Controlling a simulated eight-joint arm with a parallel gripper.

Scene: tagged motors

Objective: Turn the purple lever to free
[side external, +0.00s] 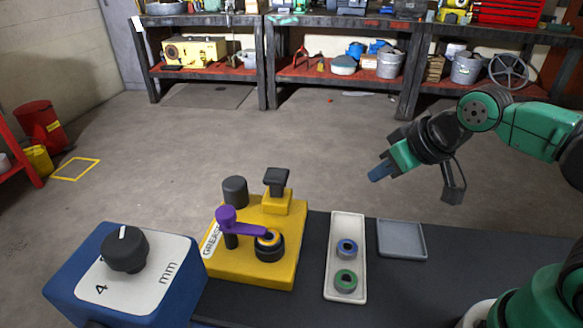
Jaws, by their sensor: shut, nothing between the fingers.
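The purple lever (241,226) is on the yellow motor block (238,268), which stands at the left part of the dark bench. Its rounded end stands up at the left, and its arm reaches right to a dark round hub (269,250) with an orange ring. I cannot read any lever position mark. My gripper (378,172) is shut and empty, in the air above and to the right of the motor block, well apart from the lever.
A blue box with a black knob (125,249) stands left of the motor block. A white tray (335,272) with two ringed parts and an empty grey tray (402,252) lie to the right. A dark post (235,191) and black-topped stub (276,181) rise behind the lever.

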